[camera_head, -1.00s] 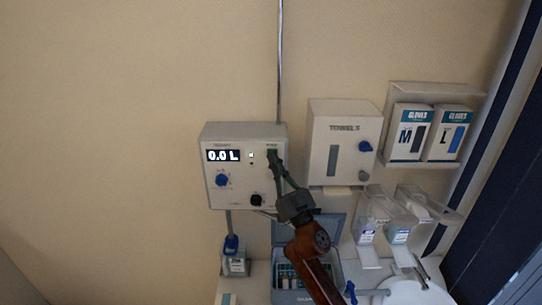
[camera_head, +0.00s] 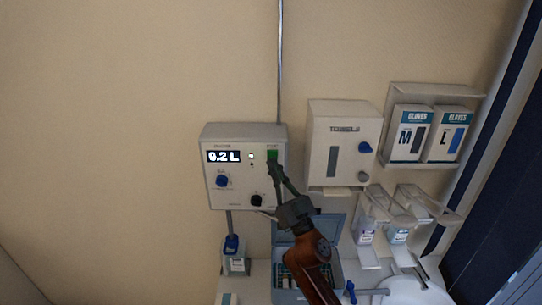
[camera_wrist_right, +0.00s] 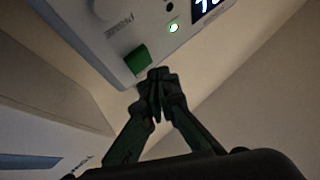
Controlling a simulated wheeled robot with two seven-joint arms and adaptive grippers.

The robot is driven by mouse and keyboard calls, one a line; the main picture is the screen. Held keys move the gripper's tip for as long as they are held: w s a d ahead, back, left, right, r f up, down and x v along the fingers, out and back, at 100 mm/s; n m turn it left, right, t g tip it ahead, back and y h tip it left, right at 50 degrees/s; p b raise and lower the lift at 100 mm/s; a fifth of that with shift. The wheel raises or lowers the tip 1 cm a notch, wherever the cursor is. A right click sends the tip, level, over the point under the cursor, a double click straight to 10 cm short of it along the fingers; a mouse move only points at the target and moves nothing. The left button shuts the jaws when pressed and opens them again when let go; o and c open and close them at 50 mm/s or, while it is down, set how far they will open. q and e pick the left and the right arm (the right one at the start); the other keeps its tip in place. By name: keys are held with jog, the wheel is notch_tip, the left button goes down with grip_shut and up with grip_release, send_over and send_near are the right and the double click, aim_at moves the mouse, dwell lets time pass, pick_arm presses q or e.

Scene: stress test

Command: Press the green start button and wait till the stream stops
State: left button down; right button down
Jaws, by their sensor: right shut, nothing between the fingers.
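The white dosing box (camera_head: 238,190) hangs on the wall in the head view. Its display (camera_head: 223,156) reads 0.2 L. The green button (camera_head: 272,154) is at the box's upper right; it also shows in the right wrist view as a green block (camera_wrist_right: 138,59). My right gripper (camera_head: 274,169) is shut and empty, its tips just below the button. In the right wrist view the shut fingertips (camera_wrist_right: 158,74) are close beside the button, seemingly a little apart from it. A small indicator light (camera_wrist_right: 173,28) glows greenish white. My left gripper is not in view.
A towel dispenser (camera_head: 343,119) hangs right of the box, with glove boxes (camera_head: 408,133) farther right. Below are bottle dispensers (camera_head: 372,218), an open grey-blue case (camera_head: 333,229) and a bottle (camera_head: 235,262) under the box. The wall to the left is bare.

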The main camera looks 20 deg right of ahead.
jog(key=s, duration=0.1)
jog(key=s+a, duration=0.1)
jog(key=s+p, duration=0.1)
jog(key=s, duration=0.1)
jog(key=shift+a+r, duration=0.1)
jog(key=shift+a, duration=0.3)
jog(key=shift+w, duration=0.1)
dwell(0.4)
